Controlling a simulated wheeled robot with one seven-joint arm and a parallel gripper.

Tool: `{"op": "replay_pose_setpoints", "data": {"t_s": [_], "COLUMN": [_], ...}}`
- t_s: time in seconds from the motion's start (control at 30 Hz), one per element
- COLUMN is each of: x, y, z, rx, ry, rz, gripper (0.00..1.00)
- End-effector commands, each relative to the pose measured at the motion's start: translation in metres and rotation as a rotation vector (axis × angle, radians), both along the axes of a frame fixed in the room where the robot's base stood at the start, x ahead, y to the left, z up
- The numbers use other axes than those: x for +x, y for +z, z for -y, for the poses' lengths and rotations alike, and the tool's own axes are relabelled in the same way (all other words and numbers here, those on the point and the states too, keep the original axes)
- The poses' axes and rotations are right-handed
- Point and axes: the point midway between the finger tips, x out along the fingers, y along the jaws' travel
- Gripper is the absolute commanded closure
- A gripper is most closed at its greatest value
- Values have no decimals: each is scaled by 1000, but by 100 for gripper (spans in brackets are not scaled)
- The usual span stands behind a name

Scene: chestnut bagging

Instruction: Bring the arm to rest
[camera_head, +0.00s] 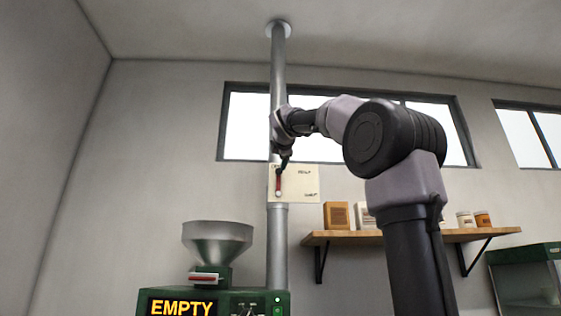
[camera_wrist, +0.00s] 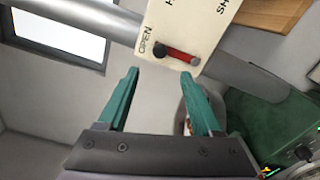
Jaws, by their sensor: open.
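My gripper (camera_head: 285,162) is raised at the end of my bent arm, in front of the vertical metal pipe (camera_head: 278,75). In the wrist view, my gripper (camera_wrist: 159,75) shows two green fingers spread apart with nothing held between them. A red lever (camera_head: 278,182) sits on a cream plate (camera_head: 303,184) on the pipe, just below my gripper in the head view. In the wrist view, the red lever (camera_wrist: 180,54) lies beyond the fingertips, near the word OPEN on the plate (camera_wrist: 185,20). It looks clear of the fingers.
A green machine (camera_head: 247,295) with a metal hopper (camera_head: 217,240) and an EMPTY display (camera_head: 182,306) stands below. A wooden shelf (camera_head: 330,238) with boxes and jars is behind my arm. Windows line the back wall.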

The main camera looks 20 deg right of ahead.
Motion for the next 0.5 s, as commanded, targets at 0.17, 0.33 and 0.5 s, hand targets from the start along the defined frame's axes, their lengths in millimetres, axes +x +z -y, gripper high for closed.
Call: {"op": "replay_pose_setpoints", "data": {"t_s": [0.17, 0.33, 0.5], "x": [0, 0, -1], "y": [0, 0, -3], "z": [0, 0, 0], "rx": [0, 0, 14], "ry": [0, 0, 2], "rz": [0, 0, -4], "gripper": [34, 34, 34]}}
